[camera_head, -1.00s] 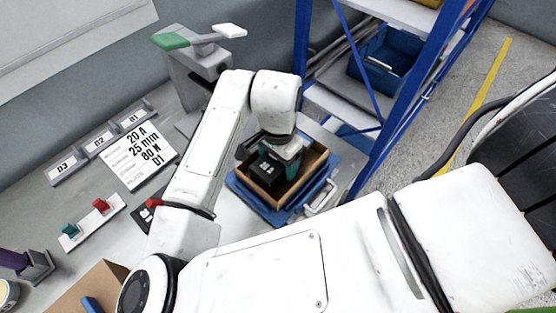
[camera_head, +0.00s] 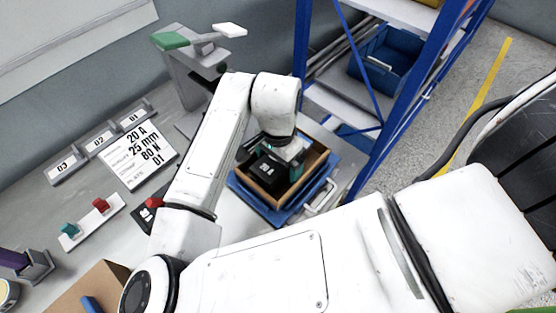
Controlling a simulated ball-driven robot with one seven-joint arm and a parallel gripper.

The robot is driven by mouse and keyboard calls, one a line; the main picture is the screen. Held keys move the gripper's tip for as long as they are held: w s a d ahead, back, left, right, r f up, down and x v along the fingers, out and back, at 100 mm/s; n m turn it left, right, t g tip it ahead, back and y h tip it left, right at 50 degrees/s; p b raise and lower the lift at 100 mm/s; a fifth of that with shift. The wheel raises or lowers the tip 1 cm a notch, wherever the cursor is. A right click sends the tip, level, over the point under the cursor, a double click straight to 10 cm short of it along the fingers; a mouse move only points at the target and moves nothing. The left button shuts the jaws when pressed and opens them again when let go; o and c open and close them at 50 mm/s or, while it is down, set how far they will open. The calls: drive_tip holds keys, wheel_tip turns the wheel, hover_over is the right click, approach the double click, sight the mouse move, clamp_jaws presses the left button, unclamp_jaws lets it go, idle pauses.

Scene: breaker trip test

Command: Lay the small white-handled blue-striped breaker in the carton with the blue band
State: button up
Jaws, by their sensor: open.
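An open brown cardboard carton (camera_head: 314,174) stands on a blue tray at centre right. My gripper (camera_head: 272,168), a black hand below a white wrist, is over and partly inside this carton. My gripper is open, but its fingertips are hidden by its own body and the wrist. I cannot pick out the white-handled blue-striped breaker; the carton's floor is mostly covered by my gripper. A blue band on this carton is not clear. A second brown carton (camera_head: 88,287) is cut off at the bottom left, with a blue patch on it.
A blue tray (camera_head: 240,192) holds the carton. A strip with a red and a teal piece (camera_head: 92,222) lies at left, near a printed card (camera_head: 138,155) and labelled stands D1 to D3. A blue-framed rack (camera_head: 400,100) rises behind right. A grey stand (camera_head: 195,75) is at the back.

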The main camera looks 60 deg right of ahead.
wheel_tip(320, 180, up, 12)
drive_tip(key=shift+r, duration=0.1)
idle(0.4)
